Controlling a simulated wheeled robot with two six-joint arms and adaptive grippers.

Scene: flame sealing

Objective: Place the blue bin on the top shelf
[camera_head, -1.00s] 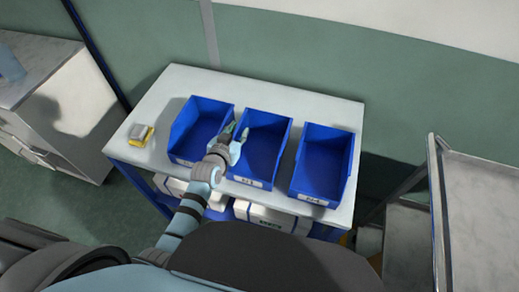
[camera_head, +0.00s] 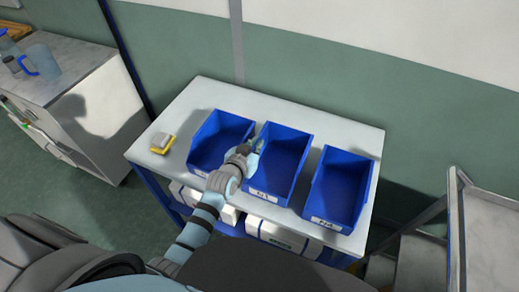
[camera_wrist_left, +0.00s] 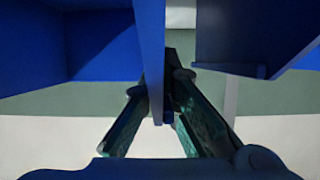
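Three blue bins stand in a row on a white-topped table (camera_head: 205,92): a left bin (camera_head: 221,130), a middle bin (camera_head: 284,155) and a right bin (camera_head: 342,188). My left gripper (camera_head: 254,147) is at the left rim of the middle bin, beside the left bin. In the left wrist view its fingers (camera_wrist_left: 163,98) straddle the middle bin's side wall (camera_wrist_left: 150,45) and appear closed on it. The left bin's wall (camera_wrist_left: 240,40) is apart from them. The middle bin still rests on the table. My right gripper is not in view. I cannot tell which surface is the top shelf.
A small yellow and grey item (camera_head: 161,143) lies at the table's left end. White boxes (camera_head: 270,236) sit on the shelf below. A grey cabinet (camera_head: 90,95) with a jug (camera_head: 42,62) is at left; a metal rack (camera_head: 490,220) is at right.

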